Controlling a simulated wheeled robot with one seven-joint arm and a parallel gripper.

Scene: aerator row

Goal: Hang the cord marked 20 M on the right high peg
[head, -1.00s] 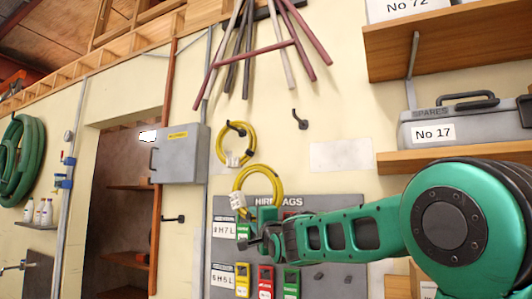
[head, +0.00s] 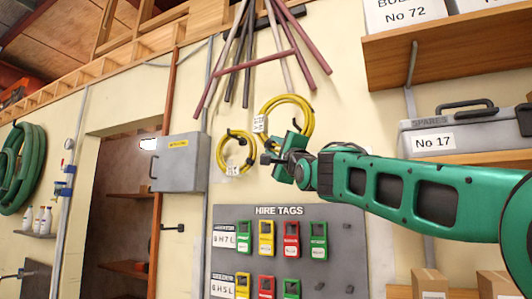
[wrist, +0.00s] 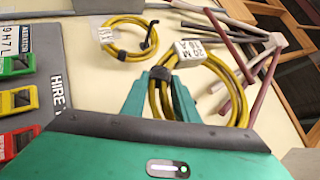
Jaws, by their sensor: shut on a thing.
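My gripper (head: 283,153) is shut on a coiled yellow cord (head: 287,97) and holds it up near the wall, above the tag board. In the wrist view, the green fingers (wrist: 160,88) close around the dark band of this cord (wrist: 240,85). Its white tag (wrist: 194,50) reads 20 M, 16 A. A second yellow cord (head: 221,152) hangs on the left peg; it also shows in the wrist view (wrist: 103,38) with a pale tag. The right high peg cannot be made out clearly now; the held cord and gripper cover its area.
The HIRE TAGS board (head: 240,211) with coloured tags is below. Crossed poles (head: 247,60) hang above. A grey box (head: 180,163) is at left. Wooden shelves (head: 460,38) with the SPARES case (head: 465,130) stand right. A lower empty hook (head: 174,227) is by the doorway.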

